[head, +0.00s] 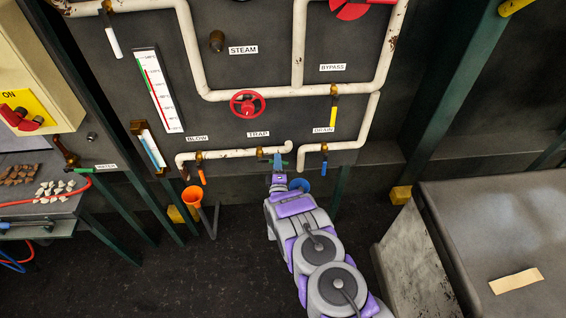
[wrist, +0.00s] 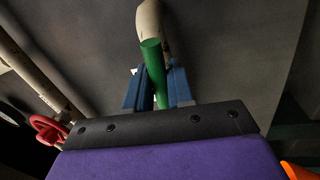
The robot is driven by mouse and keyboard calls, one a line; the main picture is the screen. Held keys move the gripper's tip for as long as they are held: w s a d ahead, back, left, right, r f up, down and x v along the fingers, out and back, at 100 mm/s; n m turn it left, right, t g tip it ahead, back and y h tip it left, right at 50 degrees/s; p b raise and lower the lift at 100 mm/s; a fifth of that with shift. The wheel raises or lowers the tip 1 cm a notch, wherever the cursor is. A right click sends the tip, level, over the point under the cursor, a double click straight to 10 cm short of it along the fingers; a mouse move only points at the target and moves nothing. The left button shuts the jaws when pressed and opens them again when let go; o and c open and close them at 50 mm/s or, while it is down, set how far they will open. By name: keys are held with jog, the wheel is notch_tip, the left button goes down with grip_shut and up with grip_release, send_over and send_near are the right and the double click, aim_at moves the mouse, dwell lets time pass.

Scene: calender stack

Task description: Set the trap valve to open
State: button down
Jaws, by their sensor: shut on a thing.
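The trap valve (head: 259,153) is a small brass fitting on a cream pipe, just below the TRAP label (head: 258,134). Its green handle (wrist: 153,62) shows in the wrist view between the two blue fingers of my gripper (wrist: 157,90). The fingers are shut on this handle. In the head view my gripper (head: 277,161) is at the valve, to its right, and covers most of the handle. The valve body is out of sight in the wrist view, and the exact handle angle is hard to tell.
The blow valve (head: 199,157) with an orange handle is to the left, above an orange funnel (head: 191,196). The drain valve (head: 324,149) with a blue handle is to the right. A red handwheel (head: 247,104) sits above. A grey bench (head: 480,220) stands at right.

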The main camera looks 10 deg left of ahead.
jog(key=shift+r+n+y+p, duration=0.35)
jog(key=shift+r+n, duration=0.15)
jog(key=shift+n, duration=0.6)
jog(key=shift+a, duration=0.1)
jog(key=c, duration=1.4)
grip_release()
jog(key=o, duration=0.3)
jog(key=shift+a+f, duration=0.1)
jog(key=shift+a, duration=0.05)
